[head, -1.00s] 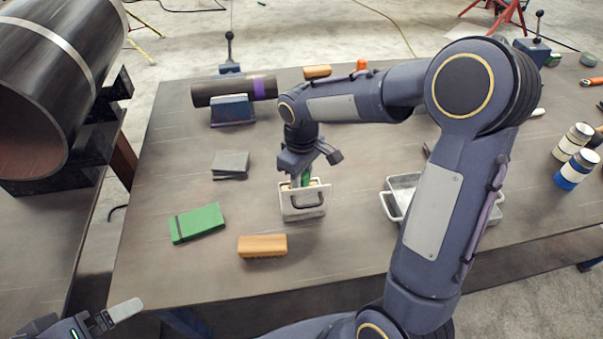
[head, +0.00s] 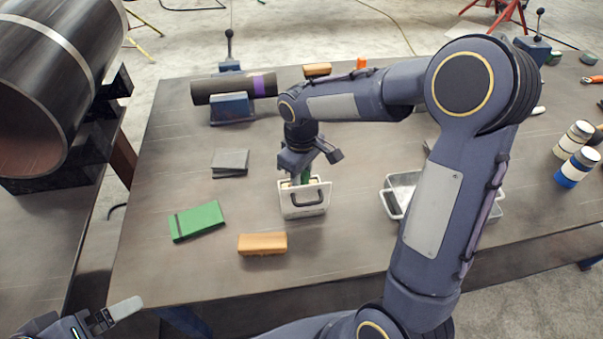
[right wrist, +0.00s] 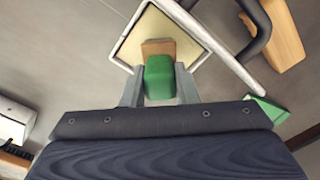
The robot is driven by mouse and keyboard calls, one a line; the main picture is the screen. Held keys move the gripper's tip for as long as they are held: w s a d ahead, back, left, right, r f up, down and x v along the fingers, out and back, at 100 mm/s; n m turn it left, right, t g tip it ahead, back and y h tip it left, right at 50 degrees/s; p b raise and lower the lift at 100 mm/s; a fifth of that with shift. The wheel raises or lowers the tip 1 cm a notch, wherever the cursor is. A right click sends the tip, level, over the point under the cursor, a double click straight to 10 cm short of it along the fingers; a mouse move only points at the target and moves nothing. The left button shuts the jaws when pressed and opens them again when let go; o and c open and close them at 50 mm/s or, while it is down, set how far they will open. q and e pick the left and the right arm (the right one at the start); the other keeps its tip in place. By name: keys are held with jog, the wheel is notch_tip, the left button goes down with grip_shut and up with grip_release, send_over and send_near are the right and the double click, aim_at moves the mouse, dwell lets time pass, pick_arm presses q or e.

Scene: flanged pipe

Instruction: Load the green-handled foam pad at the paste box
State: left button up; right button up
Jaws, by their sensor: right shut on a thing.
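The paste box (head: 304,203) is a small white open box with a dark carry handle, standing mid-table. My right gripper (head: 304,179) is over it, pointing down, shut on the green handle (right wrist: 159,78) of the foam pad. In the right wrist view, my right gripper (right wrist: 159,80) has a finger on each side of that handle. The tan foam pad (right wrist: 158,47) is inside the box outline, over the pale yellow paste (right wrist: 165,25). I cannot tell whether it touches the paste. My left gripper (head: 125,308) is partly in view at lower left, away from the box.
A green case (head: 197,221) and an orange-brown block (head: 262,244) lie in front of the box. Grey pads (head: 230,163) lie to its left. A white tray (head: 398,200) stands to the right, partly behind my arm. A dark pipe (head: 234,88) rests behind.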

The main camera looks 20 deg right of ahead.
jog(key=shift+f+b, duration=0.3)
jog(key=shift+f, duration=0.2)
dwell(1.0)
jog(key=shift+r, duration=0.1)
jog(key=shift+r+p, duration=2.8)
jog(key=shift+r, duration=0.65)
